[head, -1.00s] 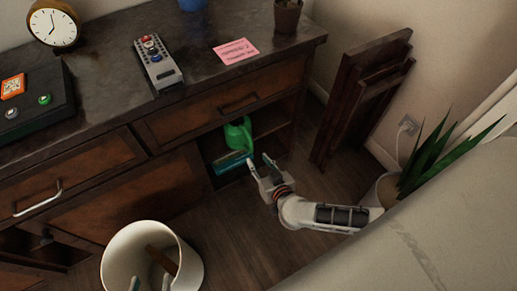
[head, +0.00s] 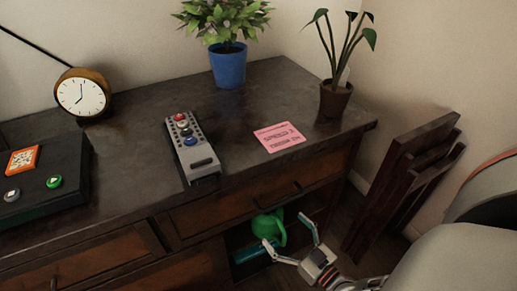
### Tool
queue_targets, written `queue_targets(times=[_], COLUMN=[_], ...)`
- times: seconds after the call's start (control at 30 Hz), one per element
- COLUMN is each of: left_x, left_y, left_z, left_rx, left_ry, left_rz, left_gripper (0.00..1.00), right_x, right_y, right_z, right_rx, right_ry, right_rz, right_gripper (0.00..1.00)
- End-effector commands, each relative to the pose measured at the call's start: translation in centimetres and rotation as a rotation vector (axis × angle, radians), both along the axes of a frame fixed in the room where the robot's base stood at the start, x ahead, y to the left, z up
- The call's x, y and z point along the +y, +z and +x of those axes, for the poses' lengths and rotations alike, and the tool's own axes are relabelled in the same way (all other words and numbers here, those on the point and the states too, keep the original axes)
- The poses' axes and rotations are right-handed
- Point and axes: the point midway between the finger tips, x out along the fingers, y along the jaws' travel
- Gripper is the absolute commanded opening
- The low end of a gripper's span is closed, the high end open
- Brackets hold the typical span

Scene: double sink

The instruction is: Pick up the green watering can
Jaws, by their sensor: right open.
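The green watering can (head: 268,227) sits in the open compartment of the dark wooden cabinet, under the drawer at its right end. A teal object (head: 250,253) lies just in front of it and to its left. My right gripper (head: 293,241) is open at the compartment's front, its fingers spread toward the can. One fingertip is close to the can's right side; I cannot tell whether it touches. Nothing shows between the fingers. My left gripper is not in view.
On the cabinet top (head: 130,177) are a remote (head: 192,146), a pink note (head: 279,137), a clock (head: 81,94), a black box (head: 42,184), a blue-potted plant (head: 228,68) and a brown-potted plant (head: 334,100). A folded wooden piece (head: 403,180) leans by the wall at right.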

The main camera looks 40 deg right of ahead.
Motion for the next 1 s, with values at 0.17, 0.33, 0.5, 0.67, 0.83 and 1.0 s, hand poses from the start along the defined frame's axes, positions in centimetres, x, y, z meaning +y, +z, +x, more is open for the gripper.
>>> queue_targets(times=[0.17, 0.33, 0.5, 0.67, 0.83, 1.0], left_x=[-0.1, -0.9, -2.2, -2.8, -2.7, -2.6], left_y=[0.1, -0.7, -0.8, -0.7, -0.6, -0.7], left_z=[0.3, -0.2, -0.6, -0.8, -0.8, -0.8], left_rx=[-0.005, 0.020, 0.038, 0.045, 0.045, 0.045], left_ry=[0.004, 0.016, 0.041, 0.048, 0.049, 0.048], left_rz=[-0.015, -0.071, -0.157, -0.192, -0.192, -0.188], left_gripper=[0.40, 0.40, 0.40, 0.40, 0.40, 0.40], right_x=[-0.1, -0.3, -0.5, -0.6, -0.6, -0.6], right_y=[-0.2, -0.6, -0.6, -0.4, -0.3, -0.3], right_z=[1.7, 3.5, 5.6, 6.7, 6.8, 6.8], right_rx=[0.002, 0.004, 0.004, 0.003, 0.001, 0.001], right_ry=[0.001, 0.001, 0.000, 0.000, -0.001, -0.001], right_rz=[-0.002, -0.002, -0.002, -0.002, -0.002, -0.002], right_gripper=[0.94, 0.94, 0.94, 0.94, 0.94, 0.63])
